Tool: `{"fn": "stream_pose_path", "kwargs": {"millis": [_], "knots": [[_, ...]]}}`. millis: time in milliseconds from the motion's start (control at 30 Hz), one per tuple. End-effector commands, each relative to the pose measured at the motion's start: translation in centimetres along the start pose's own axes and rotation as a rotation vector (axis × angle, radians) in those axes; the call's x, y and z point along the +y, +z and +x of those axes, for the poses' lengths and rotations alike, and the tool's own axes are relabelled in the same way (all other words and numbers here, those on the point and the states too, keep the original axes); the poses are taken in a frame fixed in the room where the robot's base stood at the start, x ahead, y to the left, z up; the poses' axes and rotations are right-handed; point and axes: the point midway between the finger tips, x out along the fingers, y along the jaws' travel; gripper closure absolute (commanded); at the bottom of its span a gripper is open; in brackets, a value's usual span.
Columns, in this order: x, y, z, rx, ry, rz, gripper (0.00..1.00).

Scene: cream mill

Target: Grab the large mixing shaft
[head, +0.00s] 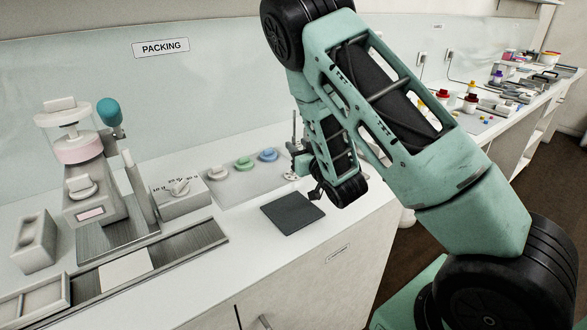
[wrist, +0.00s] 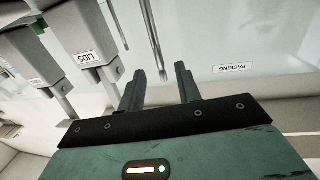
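In the wrist view a slim grey metal rod (wrist: 153,42), apparently the large mixing shaft, runs down from the top edge. Its narrow end appears in line with the gap between the fingers of my gripper (wrist: 160,70). The fingers are apart with nothing held between them. I cannot tell how far the rod is from them in depth. In the head view a thin upright metal rod (head: 294,128) stands just left of my arm, at the back of the counter. My arm hides much of that spot, and the gripper is hard to make out there.
The front right counter is clear.

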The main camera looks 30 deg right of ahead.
Motion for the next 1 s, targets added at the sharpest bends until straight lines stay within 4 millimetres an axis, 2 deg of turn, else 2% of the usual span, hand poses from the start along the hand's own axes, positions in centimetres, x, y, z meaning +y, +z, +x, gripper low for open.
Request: {"fn": "stream_pose_path", "kwargs": {"millis": [300,433,633,700,767,1000], "knots": [[-0.2,-0.4,4.3,0.001,-0.001,-0.001,0.66],[-0.2,-0.3,5.0,0.001,0.000,0.000,0.66],[-0.2,-0.2,5.0,0.001,0.000,0.000,0.66],[-0.2,-0.2,5.0,0.001,0.000,0.000,0.86],[-0.2,-0.2,5.0,0.001,0.000,0.000,1.00],[-0.2,-0.2,5.0,0.001,0.000,0.000,1.00]]}}
